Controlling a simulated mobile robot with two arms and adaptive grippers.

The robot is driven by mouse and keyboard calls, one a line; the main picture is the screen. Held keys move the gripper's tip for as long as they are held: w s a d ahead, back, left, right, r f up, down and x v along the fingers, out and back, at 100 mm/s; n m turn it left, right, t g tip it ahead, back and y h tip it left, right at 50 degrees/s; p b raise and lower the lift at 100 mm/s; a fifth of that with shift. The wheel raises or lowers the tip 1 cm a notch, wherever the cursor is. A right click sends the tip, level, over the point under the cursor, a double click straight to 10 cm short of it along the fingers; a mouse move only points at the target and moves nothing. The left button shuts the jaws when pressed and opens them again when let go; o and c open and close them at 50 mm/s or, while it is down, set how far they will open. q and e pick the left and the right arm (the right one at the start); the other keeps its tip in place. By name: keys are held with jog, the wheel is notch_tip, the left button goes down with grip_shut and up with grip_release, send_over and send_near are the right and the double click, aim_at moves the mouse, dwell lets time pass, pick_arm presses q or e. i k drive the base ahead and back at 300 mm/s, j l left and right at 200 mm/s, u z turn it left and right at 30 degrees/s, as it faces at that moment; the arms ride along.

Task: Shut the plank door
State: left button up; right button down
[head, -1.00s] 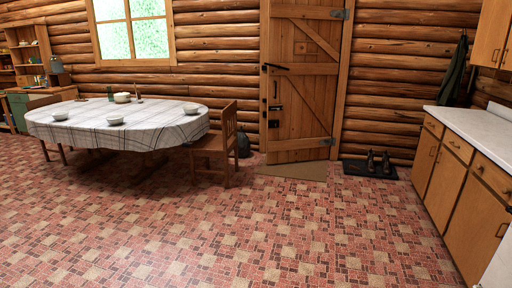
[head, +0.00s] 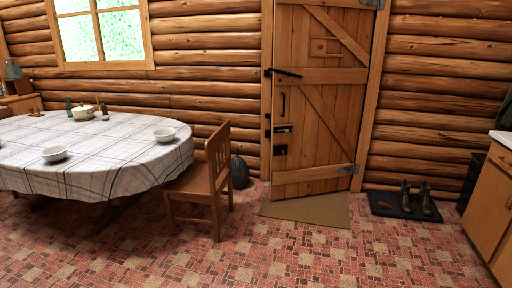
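The plank door (head: 316,110) stands ahead of me, right of centre in the head view. It has diagonal braces, with strap hinges (head: 348,170) on its right side. Its left, free edge appears to stand slightly out from the frame into the room, so it looks a little ajar; the gap itself is hard to see. A dark latch bar (head: 284,72) and a pull handle (head: 283,103) are near that free edge. Neither of my grippers is in view.
A mat (head: 306,211) lies before the door. A wooden chair (head: 202,180) and a cloth-covered table (head: 100,150) with bowls stand left. Boots (head: 415,198) rest on a dark tray (head: 385,208) to the right. A counter (head: 490,195) is at far right. The middle floor is clear.

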aim_at(322, 108)
jog(key=i, duration=2.75)
